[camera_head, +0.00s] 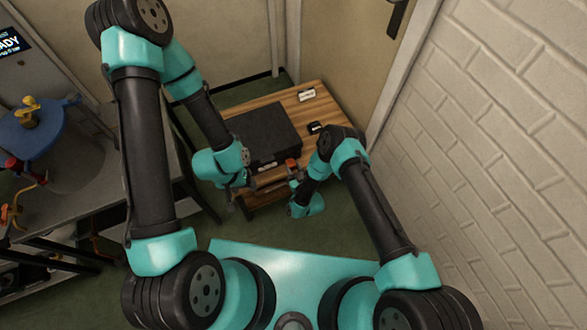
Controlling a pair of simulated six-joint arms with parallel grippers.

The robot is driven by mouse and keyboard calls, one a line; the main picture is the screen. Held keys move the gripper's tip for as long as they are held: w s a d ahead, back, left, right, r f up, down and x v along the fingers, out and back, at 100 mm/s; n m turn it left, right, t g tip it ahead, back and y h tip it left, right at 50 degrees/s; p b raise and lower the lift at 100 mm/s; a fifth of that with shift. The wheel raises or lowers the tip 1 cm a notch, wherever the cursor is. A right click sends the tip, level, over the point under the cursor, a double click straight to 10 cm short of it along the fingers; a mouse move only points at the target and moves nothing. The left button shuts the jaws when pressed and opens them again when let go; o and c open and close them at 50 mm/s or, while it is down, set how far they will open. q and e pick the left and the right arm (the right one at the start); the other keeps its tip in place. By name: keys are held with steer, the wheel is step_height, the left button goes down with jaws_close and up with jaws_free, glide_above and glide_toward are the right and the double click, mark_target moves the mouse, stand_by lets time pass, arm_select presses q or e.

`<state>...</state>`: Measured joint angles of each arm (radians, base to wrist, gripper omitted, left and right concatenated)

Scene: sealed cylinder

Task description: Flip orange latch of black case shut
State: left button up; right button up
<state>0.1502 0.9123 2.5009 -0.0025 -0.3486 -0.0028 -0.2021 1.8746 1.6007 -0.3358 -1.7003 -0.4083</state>
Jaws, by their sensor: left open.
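The black case (266,130) lies closed on the wooden table. A small orange-red latch (291,163) shows at its front edge, toward the right corner. Whether the latch is up or down is too small to tell. My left gripper (258,191) is open in front of the case's front edge, left of the latch, and looks empty. My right gripper (295,185) is low in front of the table's near edge, just below the latch in the picture. Its fingers are too small and dark to read. I cannot tell whether either gripper touches the case.
A small white-labelled item (307,95) and a small black item (316,127) lie there. A brick wall (500,130) bounds the right. A grey bench (85,195) with a blue-lidded drum (35,130) stands left.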

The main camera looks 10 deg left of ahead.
mark_target(292, 165)
steer(key=c, duration=0.4)
steer(key=shift+r, duration=0.15)
steer(key=g+h, duration=0.1)
steer(key=r+g+h, duration=0.1)
steer(key=g, duration=0.1)
steer(key=shift+w+a+r, duration=0.15)
steer(key=shift+w+r, duration=0.05)
steer(key=shift+r, duration=0.05)
steer(key=shift+w+a+r+g+h, duration=0.15)
steer(key=shift+r+g+h, duration=0.25)
steer(key=shift+g, duration=0.3)
steer(key=shift+w+r+g+h, duration=0.1)
steer(key=shift+r+g+h, duration=0.05)
steer(key=shift+g+h, duration=0.45)
steer(key=o, duration=1)
steer(key=shift+c, duration=0.2)
